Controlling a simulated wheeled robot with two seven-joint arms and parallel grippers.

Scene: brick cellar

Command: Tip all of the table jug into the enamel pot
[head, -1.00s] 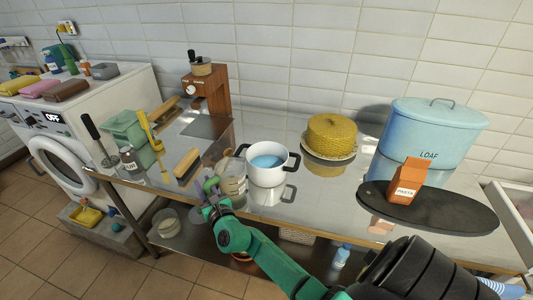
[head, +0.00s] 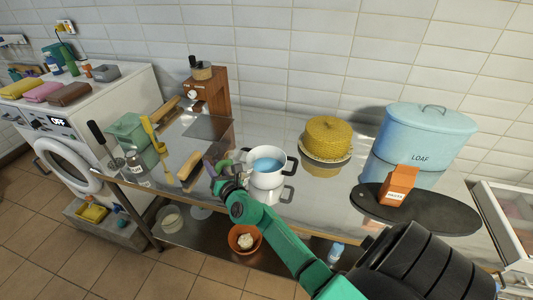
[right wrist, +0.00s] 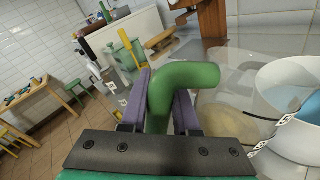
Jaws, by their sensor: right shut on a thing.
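The enamel pot (head: 266,181) is white with dark handles and stands on the steel table, with blue liquid inside. It also shows at the right of the right wrist view (right wrist: 290,142). My right gripper (head: 217,180) is just left of the pot. In the right wrist view its purple fingers (right wrist: 160,105) are shut on the green handle of the table jug (right wrist: 187,76). The jug's body looks clear and is hard to make out against the shiny table; I cannot tell its tilt or how much it holds. My left gripper is not in view.
A yellow cake-like thing (head: 327,135) stands behind right, beside a blue LOAF bin (head: 425,135). An orange PASTA carton (head: 398,185) sits on a dark board (head: 440,211).

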